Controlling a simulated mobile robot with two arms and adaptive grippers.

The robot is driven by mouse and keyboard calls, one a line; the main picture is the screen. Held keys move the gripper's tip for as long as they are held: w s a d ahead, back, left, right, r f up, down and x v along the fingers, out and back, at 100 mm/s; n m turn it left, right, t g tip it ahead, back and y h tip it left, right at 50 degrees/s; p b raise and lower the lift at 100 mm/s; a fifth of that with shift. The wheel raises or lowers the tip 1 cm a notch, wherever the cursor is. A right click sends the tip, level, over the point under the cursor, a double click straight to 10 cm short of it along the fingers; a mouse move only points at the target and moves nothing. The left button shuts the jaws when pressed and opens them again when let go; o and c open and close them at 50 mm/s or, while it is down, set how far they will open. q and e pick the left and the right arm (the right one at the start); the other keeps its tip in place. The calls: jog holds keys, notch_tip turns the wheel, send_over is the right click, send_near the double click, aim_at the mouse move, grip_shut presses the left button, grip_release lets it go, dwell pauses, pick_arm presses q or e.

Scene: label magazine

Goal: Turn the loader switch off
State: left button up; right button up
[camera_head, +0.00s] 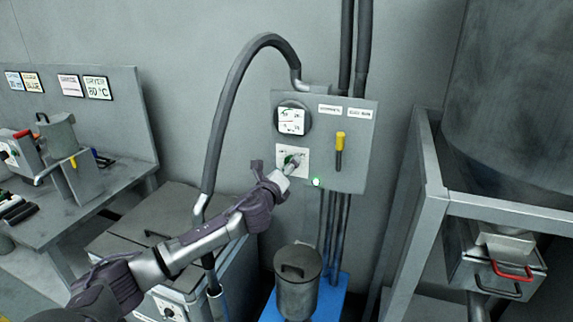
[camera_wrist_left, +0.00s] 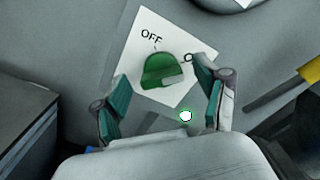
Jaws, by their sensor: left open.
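The loader switch is a green rotary knob (camera_wrist_left: 163,71) on a white plate (camera_wrist_left: 150,35) marked OFF at its upper left. A second label at the plate's right is mostly hidden by a finger. In the head view the plate (camera_head: 282,150) sits low on the grey wall panel, and the knob is largely covered by my gripper. My left gripper (camera_head: 291,166) is at the plate, open, with one finger on each side of the knob. I cannot tell whether either finger touches it. A small green lamp (camera_wrist_left: 186,116) glows below the plate. My right gripper is not in view.
The panel (camera_head: 355,180) also carries a dial gauge (camera_head: 291,120) and a yellow-tipped lever (camera_head: 340,140) right of the switch. A lidded grey canister (camera_head: 298,285) stands below. A metal frame (camera_head: 425,190) stands at the right, and a labelled bench (camera_head: 120,172) at the left.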

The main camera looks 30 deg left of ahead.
pick_arm(q)
jog(key=shift+w, duration=0.3)
jog(key=c, duration=1.2)
jog(key=shift+o, duration=0.2)
